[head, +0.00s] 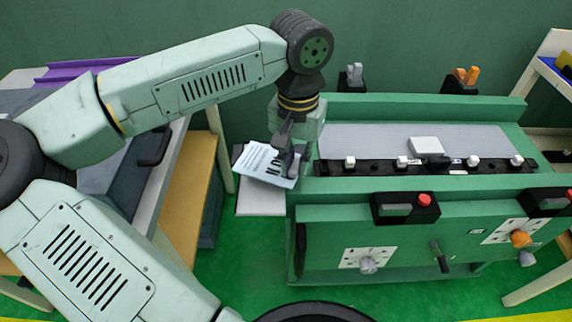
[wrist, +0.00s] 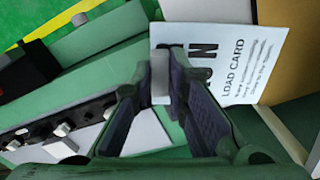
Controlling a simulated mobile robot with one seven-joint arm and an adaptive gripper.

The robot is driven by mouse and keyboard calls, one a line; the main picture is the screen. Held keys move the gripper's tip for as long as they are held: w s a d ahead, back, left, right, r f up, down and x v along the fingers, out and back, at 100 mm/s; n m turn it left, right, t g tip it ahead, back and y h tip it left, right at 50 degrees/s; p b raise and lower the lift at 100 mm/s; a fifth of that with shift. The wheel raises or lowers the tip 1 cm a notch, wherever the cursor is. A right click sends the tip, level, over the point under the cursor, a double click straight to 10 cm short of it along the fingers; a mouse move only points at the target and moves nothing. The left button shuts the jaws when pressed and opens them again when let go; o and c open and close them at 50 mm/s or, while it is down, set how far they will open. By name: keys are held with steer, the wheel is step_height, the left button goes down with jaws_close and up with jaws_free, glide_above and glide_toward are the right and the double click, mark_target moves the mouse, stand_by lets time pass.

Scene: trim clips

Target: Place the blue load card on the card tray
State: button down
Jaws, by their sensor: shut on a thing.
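The load card (head: 262,164) is a pale, bluish-white sheet with dark print. My gripper (head: 290,160) is shut at its edge and holds it tilted above a pale flat plate (head: 262,203) at the left end of the green bench. The plate looks like the card tray, and the card and gripper hide its back part. In the wrist view the words "LOAD CARD" show on the card (wrist: 228,45), beside the fingertips (wrist: 160,72). A small light grey block sits between the fingertips; it may be a grip tab on the card. I see a gap between card and plate.
The green bench (head: 420,215) has a grey top with a white block (head: 425,145), a dark rail of clips (head: 440,166), and knobs on its front. A tan-topped stand (head: 190,190) is at the left. Green floor lies between them.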

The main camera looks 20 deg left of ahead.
steer(key=shift+a, duration=0.75)
steer(key=f, duration=0.1)
steer(key=f+p, duration=0.1)
steer(key=f, duration=0.1)
steer(key=shift+w+a+f, duration=0.1)
steer(key=shift+a, duration=0.1)
steer(key=shift+f, duration=0.25)
steer(key=shift+f, duration=0.2)
steer(key=c, duration=1.6)
jaws_free()
steer(key=shift+r, duration=0.1)
step_height(320, 180, up, 12)
steer(key=shift+r+b, duration=0.15)
steer(key=shift+b, duration=0.15)
